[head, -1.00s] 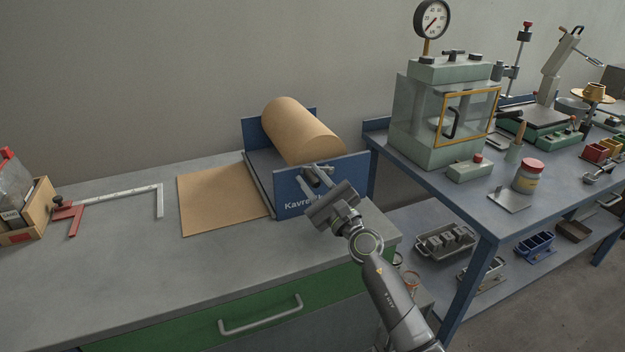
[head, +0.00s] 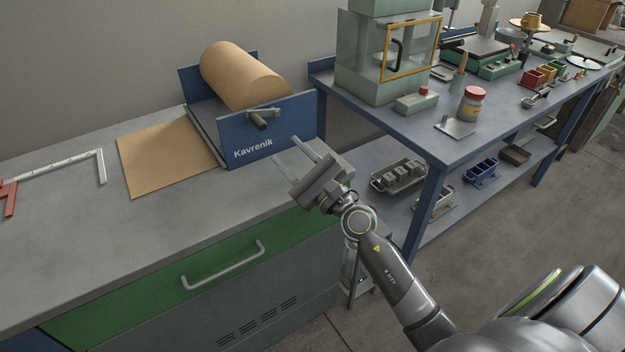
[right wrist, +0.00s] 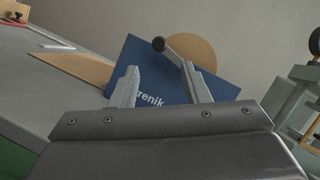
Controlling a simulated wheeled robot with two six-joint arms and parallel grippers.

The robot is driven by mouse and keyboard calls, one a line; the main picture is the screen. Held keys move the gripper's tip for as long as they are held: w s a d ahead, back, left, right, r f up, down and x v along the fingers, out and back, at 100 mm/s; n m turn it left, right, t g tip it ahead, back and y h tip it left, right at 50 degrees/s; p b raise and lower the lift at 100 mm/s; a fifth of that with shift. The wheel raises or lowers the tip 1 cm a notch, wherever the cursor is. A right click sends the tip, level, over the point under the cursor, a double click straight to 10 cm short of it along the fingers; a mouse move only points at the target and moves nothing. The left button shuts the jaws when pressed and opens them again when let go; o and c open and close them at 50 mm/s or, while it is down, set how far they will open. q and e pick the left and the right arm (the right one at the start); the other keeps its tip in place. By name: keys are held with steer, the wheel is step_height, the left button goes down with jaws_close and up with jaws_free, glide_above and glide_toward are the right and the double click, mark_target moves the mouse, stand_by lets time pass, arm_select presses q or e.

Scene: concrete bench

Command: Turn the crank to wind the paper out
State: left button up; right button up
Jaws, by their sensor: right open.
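The blue paper dispenser (head: 270,138), marked Kavrenik, stands on the grey bench with a brown paper roll (head: 240,76) in it. A sheet of brown paper (head: 165,155) lies flat on the bench, out to the left of the dispenser. The crank (head: 262,117) is on the dispenser's near side plate, with a dark grip pointing outward. My right gripper (head: 300,152) is open and empty, to the right of the crank and apart from it. In the right wrist view the crank (right wrist: 172,50) shows beyond the open fingers (right wrist: 160,88). My left gripper is not in view.
A red and steel square (head: 60,165) lies on the bench at left. A green drawer (head: 160,280) with a handle is below the bench's front edge. At right, a blue table (head: 400,130) holds a glazed press (head: 385,60), a jar (head: 472,104) and other gear.

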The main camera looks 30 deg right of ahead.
steer(key=b+v, duration=0.1)
steer(key=v, duration=0.5)
steer(key=shift+s+b, duration=0.25)
steer(key=shift+b, duration=0.1)
steer(key=shift+f, duration=0.15)
